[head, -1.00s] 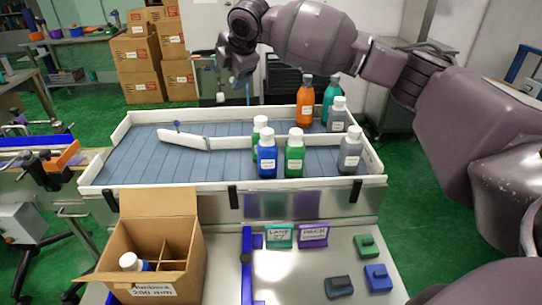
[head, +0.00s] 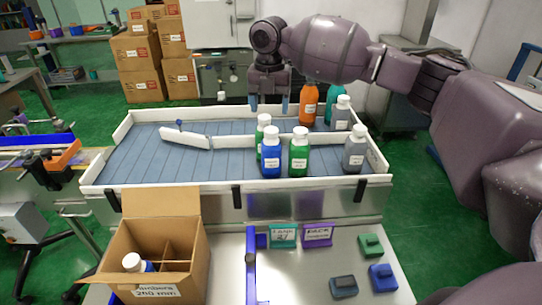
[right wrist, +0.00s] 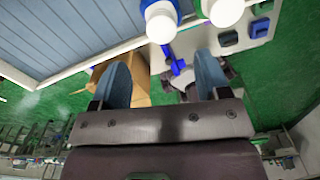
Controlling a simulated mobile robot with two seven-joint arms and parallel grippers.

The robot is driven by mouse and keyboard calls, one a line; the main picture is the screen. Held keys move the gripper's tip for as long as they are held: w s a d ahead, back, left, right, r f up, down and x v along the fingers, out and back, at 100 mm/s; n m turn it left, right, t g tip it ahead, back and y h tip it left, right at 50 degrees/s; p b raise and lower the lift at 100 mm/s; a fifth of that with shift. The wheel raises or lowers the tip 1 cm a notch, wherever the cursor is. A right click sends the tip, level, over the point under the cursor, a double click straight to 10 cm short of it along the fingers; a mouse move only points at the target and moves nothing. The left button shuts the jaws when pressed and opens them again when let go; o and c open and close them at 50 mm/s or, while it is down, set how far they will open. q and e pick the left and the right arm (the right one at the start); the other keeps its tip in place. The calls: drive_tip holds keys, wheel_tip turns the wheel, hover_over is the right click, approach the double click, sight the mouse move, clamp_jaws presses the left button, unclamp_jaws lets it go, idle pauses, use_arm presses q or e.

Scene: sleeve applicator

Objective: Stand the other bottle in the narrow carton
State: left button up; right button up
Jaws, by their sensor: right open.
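An open cardboard carton (head: 185,259) with inner dividers stands at the front left. A bottle with a white cap (head: 132,261) stands in its front left compartment. On the conveyor (head: 135,160), a blue bottle (head: 271,158) and a green bottle (head: 299,158) stand side by side, with another green bottle (head: 263,124) partly hidden behind. Two grey bottles (head: 354,155) (head: 341,118), an orange bottle (head: 308,105) and a teal bottle (head: 333,92) stand to the right. My right gripper (head: 269,105) points down, open and empty, behind the blue bottle; its fingers (right wrist: 162,82) also show in the right wrist view. My left gripper is out of view.
A white guide bar (head: 185,138) crosses the conveyor, which has raised white edges. On the front table are a blue rail (head: 251,265), a teal sign (head: 283,235), a purple sign (head: 318,233) and several small blocks (head: 382,277). The conveyor's left part is clear.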

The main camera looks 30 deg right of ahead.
sight(271, 130)
drive_tip(key=shift+d+f+b, duration=0.2)
drive_tip(key=shift+f+b, duration=0.3)
drive_tip(key=shift+f, duration=3.5)
drive_tip(key=shift+r, duration=0.1)
clamp_jaws()
